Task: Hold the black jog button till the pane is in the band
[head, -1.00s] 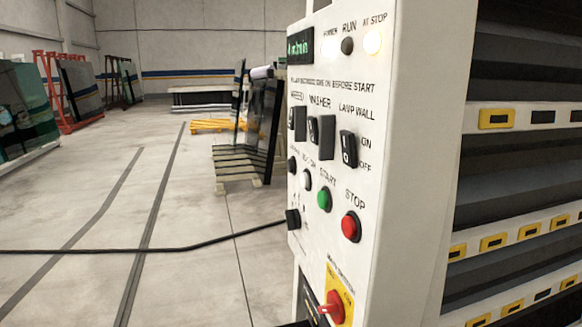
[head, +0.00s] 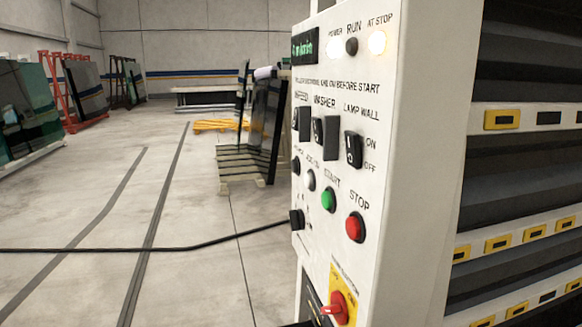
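The white control panel (head: 368,75) stands at the centre right, seen at a slant. A small black button (head: 296,165) sits at its left edge, left of a white button (head: 310,180); the small labels there are too blurred to read, so I cannot tell if it is the jog button. A larger black knob or plug (head: 296,219) sits lower on the same edge. The POWER lamp (head: 335,48) and AT STOP lamp (head: 377,43) are lit; the RUN lamp (head: 352,46) is dark. Neither gripper shows. I cannot identify the pane or the band.
The panel also carries a green START button (head: 328,200), a red STOP button (head: 355,227), black rocker switches (head: 353,149) and a red rotary switch (head: 337,308). Conveyor slats with yellow blocks (head: 502,120) lie right. A black cable (head: 140,250) crosses the open floor left.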

